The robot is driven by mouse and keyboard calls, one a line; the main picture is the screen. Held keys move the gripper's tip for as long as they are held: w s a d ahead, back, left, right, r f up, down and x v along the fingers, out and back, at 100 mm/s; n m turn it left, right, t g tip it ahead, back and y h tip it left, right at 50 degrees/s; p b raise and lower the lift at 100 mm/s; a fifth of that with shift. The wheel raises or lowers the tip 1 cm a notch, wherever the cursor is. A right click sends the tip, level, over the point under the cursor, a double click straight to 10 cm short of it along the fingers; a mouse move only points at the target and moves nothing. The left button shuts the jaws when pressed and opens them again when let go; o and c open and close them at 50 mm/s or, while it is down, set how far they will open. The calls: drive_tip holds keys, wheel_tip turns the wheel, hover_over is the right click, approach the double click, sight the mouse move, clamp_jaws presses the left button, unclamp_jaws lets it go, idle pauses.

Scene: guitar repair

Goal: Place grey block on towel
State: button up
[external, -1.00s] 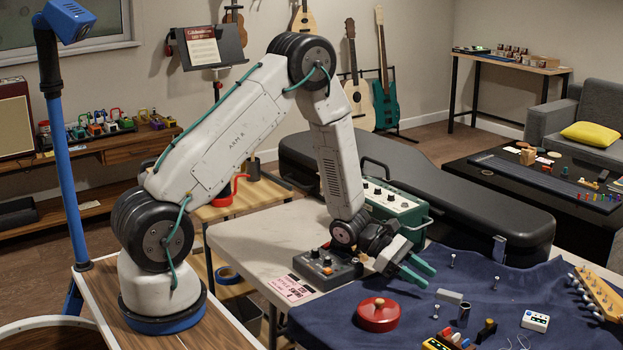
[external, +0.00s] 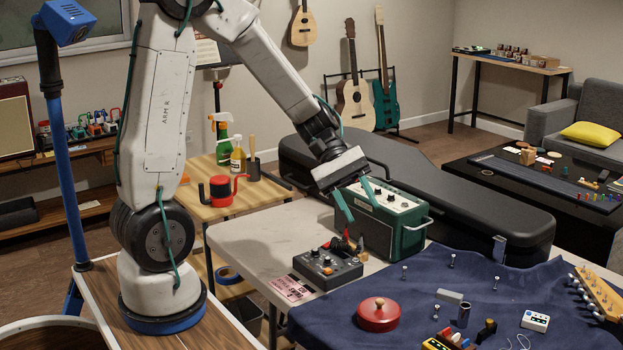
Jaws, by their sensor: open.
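The grey block (external: 449,296) is a small light-grey bar lying on the dark blue towel (external: 410,285), which is spread over the right part of the table. It lies right of the red lidded pot and beside a small dark metal cylinder. My gripper (external: 358,205) has two green fingers, spread apart with nothing between them. It is raised in front of the green amplifier box, up and to the left of the grey block and well apart from it.
A red pot (external: 379,314), a metal cylinder (external: 464,314), a small white box (external: 535,320) and several upright pegs stand on the towel. A grey knobbed pedal (external: 328,268) and the green amplifier (external: 385,220) stand near my gripper. A black guitar case (external: 470,205) lies behind.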

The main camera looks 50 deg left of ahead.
drive_tip(key=s+a+r+m+t+y, duration=0.1)
drive_tip(key=s+a+r+m+y, duration=0.3)
drive_tip(key=s, duration=0.6)
drive_tip(key=s+a+r+m+t+y, duration=0.1)
drive_tip(key=s+a+r+m+y, duration=0.3)
drive_tip(key=s+a, duration=0.5)
drive_tip(key=shift+s+a+r+m+y, duration=0.15)
drive_tip(key=shift+s+a+m+y, duration=0.15)
drive_tip(key=shift+m+y, duration=0.75)
